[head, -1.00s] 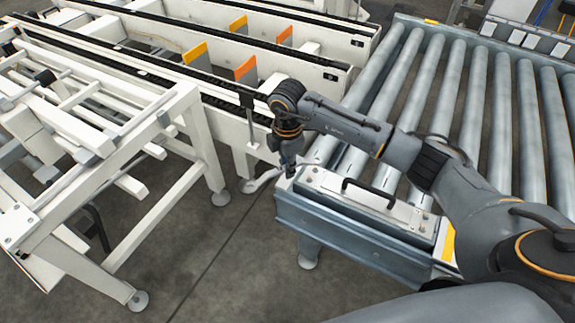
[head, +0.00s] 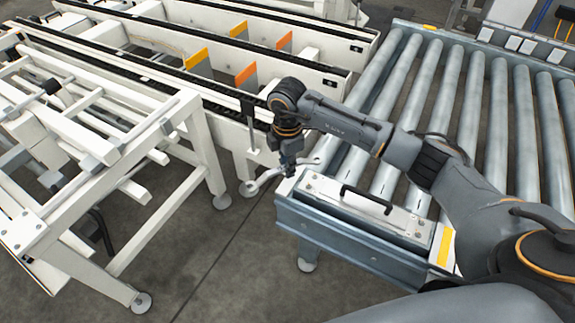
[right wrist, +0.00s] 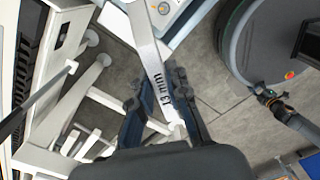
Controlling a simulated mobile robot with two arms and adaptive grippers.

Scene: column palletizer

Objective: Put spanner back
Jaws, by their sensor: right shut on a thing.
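The spanner (head: 268,180) is a silver-grey open-ended wrench. My right gripper (head: 289,172) is shut on it and holds it above the floor, at the near left corner of the roller conveyor. One jaw end sticks out to the left of the gripper and the other end shows just to its right. In the right wrist view the spanner (right wrist: 150,50) runs lengthwise between the two dark fingers of the right gripper (right wrist: 160,100), with dark lettering on its shaft.
The roller conveyor (head: 345,238) fills the right, with a metal cover plate and black handle (head: 366,198) at its near end. A white frame (head: 190,130) stands at the left. White chain conveyors (head: 240,110) with orange plates lie behind. Grey floor (head: 215,250) is open between.

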